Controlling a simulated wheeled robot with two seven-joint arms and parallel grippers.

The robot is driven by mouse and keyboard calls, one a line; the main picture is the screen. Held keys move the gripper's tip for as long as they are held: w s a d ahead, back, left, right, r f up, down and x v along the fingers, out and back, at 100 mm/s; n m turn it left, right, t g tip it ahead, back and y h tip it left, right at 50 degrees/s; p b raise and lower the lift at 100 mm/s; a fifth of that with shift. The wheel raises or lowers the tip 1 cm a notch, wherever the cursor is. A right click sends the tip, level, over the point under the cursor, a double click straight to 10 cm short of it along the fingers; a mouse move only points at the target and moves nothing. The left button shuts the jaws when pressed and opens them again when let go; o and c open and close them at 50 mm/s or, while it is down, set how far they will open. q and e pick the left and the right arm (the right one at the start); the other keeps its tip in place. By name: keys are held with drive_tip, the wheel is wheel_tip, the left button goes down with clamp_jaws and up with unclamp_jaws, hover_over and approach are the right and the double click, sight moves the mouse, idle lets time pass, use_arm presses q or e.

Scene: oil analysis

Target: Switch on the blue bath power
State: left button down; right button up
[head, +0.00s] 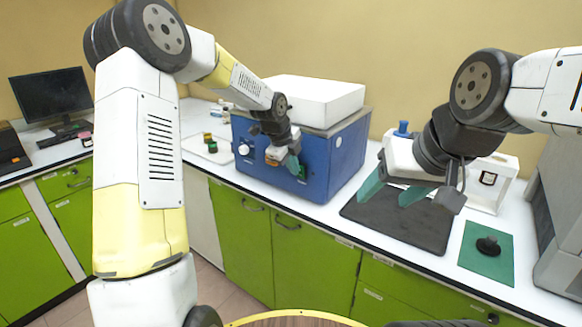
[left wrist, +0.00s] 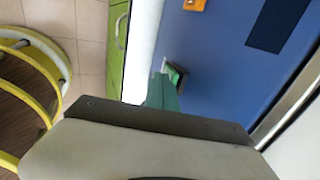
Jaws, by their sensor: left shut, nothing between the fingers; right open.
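The blue bath (head: 335,160) is a blue box with a white lid on the counter; its blue face also fills much of the left wrist view (left wrist: 225,45). A small green switch in a dark frame is on its front face, at the lower right in the head view (head: 302,172), and shows in the left wrist view (left wrist: 177,76). My left gripper (head: 293,163) is shut and empty, its teal fingertips (left wrist: 160,90) right at the switch; I cannot tell if they touch it. My right gripper (head: 391,193) is open and empty above the dark mat.
A dark mat (head: 425,226) and a green mat with a black knob-like object (head: 487,246) lie on the right. A white device (head: 490,178) stands behind them. A white tray with small jars (head: 208,150) is left of the bath. A monitor (head: 50,97) stands far left.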

use_arm(q)
drive_tip(key=shift+w+d+r, duration=0.1)
drive_tip(key=shift+w, duration=0.05)
drive_tip(key=shift+w+d+r, duration=0.1)
drive_tip(key=shift+w+d, duration=0.05)
drive_tip(key=shift+w, duration=0.1)
drive_tip(key=shift+r, duration=0.1)
idle(0.3)
drive_tip(key=shift+r, duration=0.7)
